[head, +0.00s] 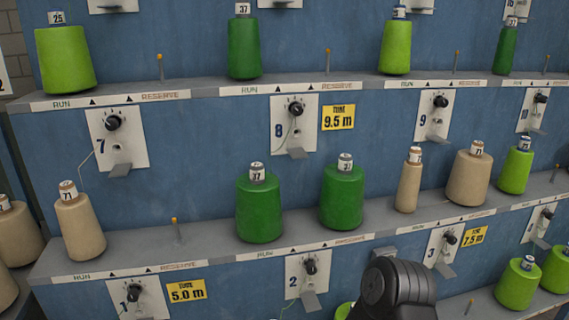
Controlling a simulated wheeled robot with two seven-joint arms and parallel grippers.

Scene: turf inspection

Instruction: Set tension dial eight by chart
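Tension dial eight (296,108) is a black knob on a white plate (281,137) marked 8, on the blue panel at upper middle. Its exact pointer setting is too small to read. A thin thread hangs in a loop at its left, and a grey tab sticks out below. No setting chart is readable in view. Neither gripper shows. A black arm joint of mine stands at the bottom, right of centre, apart from dial eight in the picture.
Below dial eight, green cones (259,210) (342,197) stand on the grey shelf (215,256). Dial seven (113,122) is left and dial nine (440,101) right. Thin orange-tipped pegs (327,67) rise from the shelves.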

